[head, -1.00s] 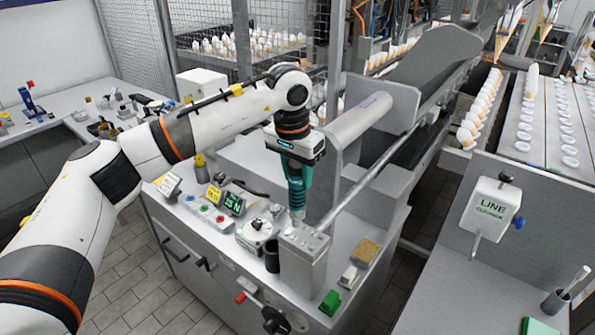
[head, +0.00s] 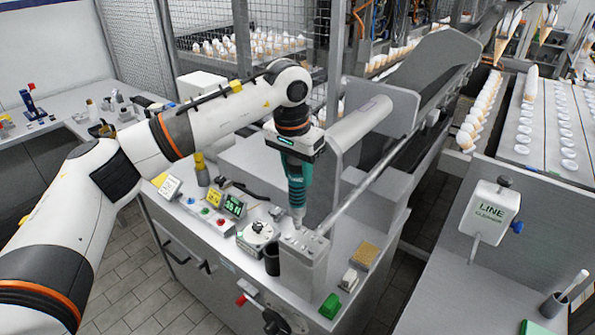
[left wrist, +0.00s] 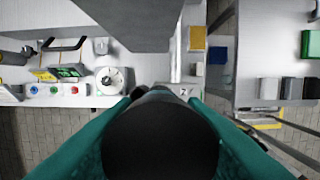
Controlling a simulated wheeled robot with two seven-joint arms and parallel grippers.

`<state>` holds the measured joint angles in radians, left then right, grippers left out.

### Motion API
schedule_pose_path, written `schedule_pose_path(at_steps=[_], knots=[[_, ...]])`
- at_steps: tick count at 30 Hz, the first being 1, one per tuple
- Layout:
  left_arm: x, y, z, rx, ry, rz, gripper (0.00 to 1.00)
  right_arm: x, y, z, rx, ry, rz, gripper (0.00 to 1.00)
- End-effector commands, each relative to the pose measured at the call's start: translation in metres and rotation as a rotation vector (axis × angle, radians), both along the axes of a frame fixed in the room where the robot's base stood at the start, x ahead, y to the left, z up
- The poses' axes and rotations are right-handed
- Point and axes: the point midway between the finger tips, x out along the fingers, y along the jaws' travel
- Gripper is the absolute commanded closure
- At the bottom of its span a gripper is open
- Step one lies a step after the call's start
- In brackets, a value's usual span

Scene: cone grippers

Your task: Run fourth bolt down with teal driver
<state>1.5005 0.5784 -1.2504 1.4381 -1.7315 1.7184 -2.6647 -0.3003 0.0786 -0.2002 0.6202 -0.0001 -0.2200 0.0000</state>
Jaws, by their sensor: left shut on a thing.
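My left gripper (head: 298,150) is shut on the teal driver (head: 298,180) and holds it upright, tip down. The tip meets or hovers just over the top of a grey metal block (head: 302,262) at the front of the machine. Small bolt heads (head: 318,238) show on the block's top; which one is under the tip, and whether it touches, I cannot tell. My right gripper is not in view.
A round white dial unit (head: 258,234), a black cup (head: 272,260) and a green-lit display (head: 234,205) stand left of the block. A green block (head: 330,305) and a tan pad (head: 365,254) lie to its right. A grey cylinder (head: 358,122) lies close behind the driver.

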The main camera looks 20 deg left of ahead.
Motion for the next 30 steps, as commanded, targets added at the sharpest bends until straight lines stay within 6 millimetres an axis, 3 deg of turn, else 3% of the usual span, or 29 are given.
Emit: schedule_pose_path(at_steps=[21, 30], knots=[[0.0, 0.0, 0.045, -0.002, -0.002, 0.0, 0.9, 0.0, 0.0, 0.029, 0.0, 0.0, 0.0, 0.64], [0.0, 0.0, 0.046, -0.002, -0.002, 0.0, 0.9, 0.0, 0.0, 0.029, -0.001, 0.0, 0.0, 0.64]])
